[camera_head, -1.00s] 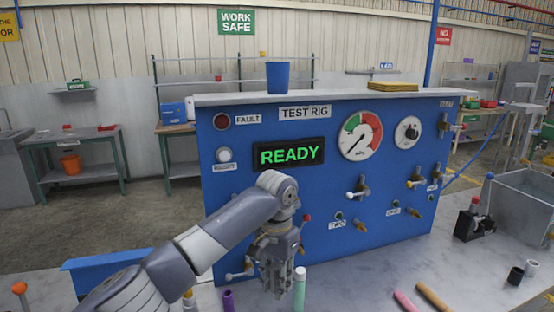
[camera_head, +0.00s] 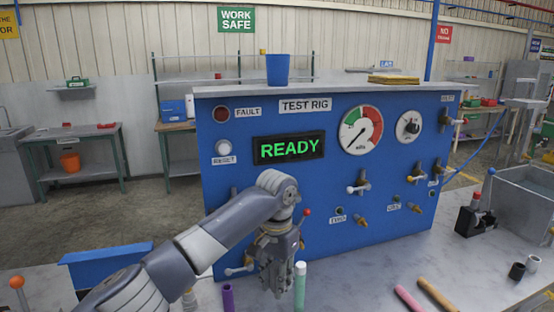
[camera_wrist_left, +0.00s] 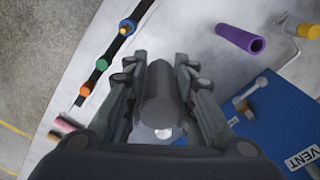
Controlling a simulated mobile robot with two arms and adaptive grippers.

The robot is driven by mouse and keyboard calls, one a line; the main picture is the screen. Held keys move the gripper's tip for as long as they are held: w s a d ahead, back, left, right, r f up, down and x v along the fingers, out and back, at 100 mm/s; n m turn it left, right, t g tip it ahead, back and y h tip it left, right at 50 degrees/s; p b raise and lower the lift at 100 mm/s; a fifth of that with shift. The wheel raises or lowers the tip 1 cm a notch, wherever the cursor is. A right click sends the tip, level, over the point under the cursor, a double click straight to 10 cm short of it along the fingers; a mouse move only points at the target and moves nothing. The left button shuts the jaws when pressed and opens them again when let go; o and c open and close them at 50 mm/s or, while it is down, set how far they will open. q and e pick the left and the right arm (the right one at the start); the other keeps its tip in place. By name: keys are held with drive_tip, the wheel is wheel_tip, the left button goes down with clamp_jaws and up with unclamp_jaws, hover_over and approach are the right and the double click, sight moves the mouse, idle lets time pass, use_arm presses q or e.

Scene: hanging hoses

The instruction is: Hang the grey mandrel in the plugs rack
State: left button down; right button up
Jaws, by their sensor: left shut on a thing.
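The grey mandrel (camera_wrist_left: 160,98) is a smooth dark grey cylinder, seen nearly end-on between the fingers in the left wrist view. My left gripper (camera_head: 277,288) is shut on it. In the left wrist view, the fingers (camera_wrist_left: 160,105) stand on both sides of the mandrel. In the head view I cannot make out the mandrel among the fingers. A dark strip (camera_wrist_left: 112,48) with blue, green and orange round ends shows at upper left in the left wrist view; I cannot tell whether it is the plugs rack. My right gripper is not in view.
A pale green tube with a white top (camera_head: 300,284) stands close to my left gripper. A purple tube (camera_head: 227,297) is to its left. The blue test rig (camera_head: 330,190) with protruding valves is behind. Pink (camera_head: 407,298) and tan (camera_head: 436,295) rods lie on the bench.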

use_arm(q)
drive_tip(key=shift+a, duration=0.15)
drive_tip(key=s+a+f+m+p, duration=0.6)
drive_tip(key=s+a+p, duration=0.5)
drive_tip(key=a+p, duration=0.3)
drive_tip(key=shift+s+f, duration=0.25)
drive_tip(key=shift+f, duration=0.45)
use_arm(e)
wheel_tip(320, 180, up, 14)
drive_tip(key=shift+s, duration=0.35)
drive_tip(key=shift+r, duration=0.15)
use_arm(q)
wheel_tip(320, 180, down, 6)
drive_tip(key=shift+r+b, duration=0.1)
drive_tip(key=shift+b, duration=1.05)
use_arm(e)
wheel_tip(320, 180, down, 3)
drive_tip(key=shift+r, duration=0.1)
use_arm(q)
drive_tip(key=shift+r, duration=0.1)
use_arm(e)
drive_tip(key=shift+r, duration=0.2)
